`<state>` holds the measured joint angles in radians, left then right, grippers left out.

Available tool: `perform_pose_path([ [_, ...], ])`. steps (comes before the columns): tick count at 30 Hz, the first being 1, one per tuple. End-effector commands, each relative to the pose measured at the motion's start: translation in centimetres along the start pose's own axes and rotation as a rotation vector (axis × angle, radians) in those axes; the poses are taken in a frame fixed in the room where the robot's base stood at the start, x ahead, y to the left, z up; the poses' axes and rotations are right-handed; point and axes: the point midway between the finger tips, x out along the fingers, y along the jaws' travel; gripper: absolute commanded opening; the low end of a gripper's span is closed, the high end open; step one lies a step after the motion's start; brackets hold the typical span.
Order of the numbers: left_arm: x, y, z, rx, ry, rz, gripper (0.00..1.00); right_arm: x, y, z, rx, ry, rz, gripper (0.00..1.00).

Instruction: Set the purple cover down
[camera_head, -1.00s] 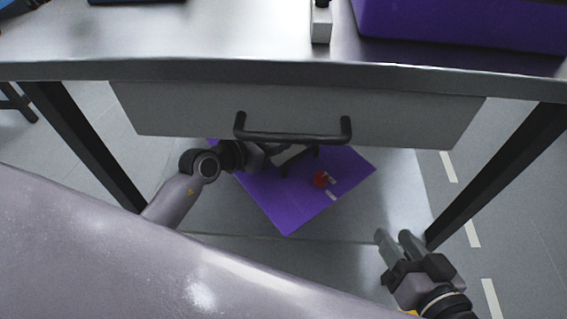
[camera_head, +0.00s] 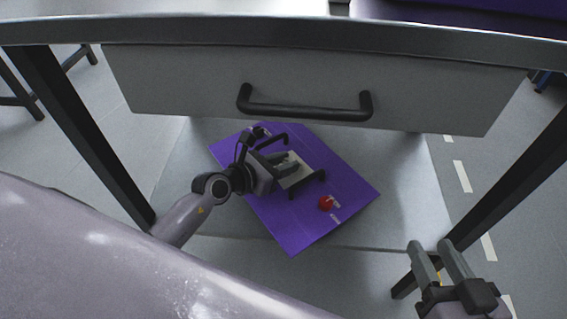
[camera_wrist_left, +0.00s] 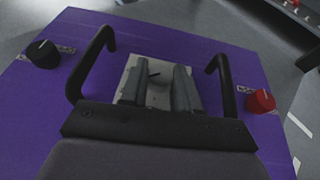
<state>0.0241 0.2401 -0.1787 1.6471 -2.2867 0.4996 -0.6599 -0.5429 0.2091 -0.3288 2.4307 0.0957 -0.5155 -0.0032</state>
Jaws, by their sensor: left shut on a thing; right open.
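The purple cover (camera_head: 290,225) is a flat panel with two black handles, a red knob (camera_head: 325,203), a black knob and a pale centre plate. It lies turned at an angle below the table drawer, over the grey lower shelf (camera_head: 400,215). I cannot tell whether it touches the shelf. My left gripper (camera_head: 284,162) is shut on the cover at its pale centre, between the handles. The left wrist view shows the fingers (camera_wrist_left: 160,85) there, and the cover (camera_wrist_left: 200,58) around them. What they grip is mostly hidden. My right gripper (camera_head: 432,243) is open and empty at lower right.
The table edge (camera_head: 280,33) and the grey drawer (camera_head: 200,85) with its black handle (camera_head: 305,110) overhang the cover. Dark table legs (camera_head: 85,135) stand either side. A purple thing (camera_head: 460,12) sits on the tabletop. The shelf has bare room either side of the cover.

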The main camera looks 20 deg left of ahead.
Motion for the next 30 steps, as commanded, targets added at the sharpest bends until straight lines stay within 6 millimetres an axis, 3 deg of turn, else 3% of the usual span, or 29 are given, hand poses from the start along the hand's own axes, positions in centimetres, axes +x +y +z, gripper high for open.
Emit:
perform_pose_path([
  [14,0.4,0.0,-1.4,0.001,0.008,0.000,0.00,-0.2,0.2,0.0,-0.024,0.016,0.010,0.43],
  [15,0.4,0.0,-1.6,0.001,0.012,-0.002,0.40,-0.2,0.2,0.0,-0.025,0.016,0.010,0.43],
  [17,0.4,-0.1,-1.7,0.000,0.013,-0.002,0.56,-0.2,0.2,0.0,-0.026,0.016,0.009,0.43],
  [26,0.4,-0.2,-1.6,0.000,0.015,-0.006,0.56,-0.3,0.2,0.0,-0.027,0.015,0.008,0.43],
  [30,0.0,-0.2,-0.4,-0.001,0.012,-0.006,0.56,-0.4,0.0,-0.5,-0.011,0.008,-0.001,0.43],
])
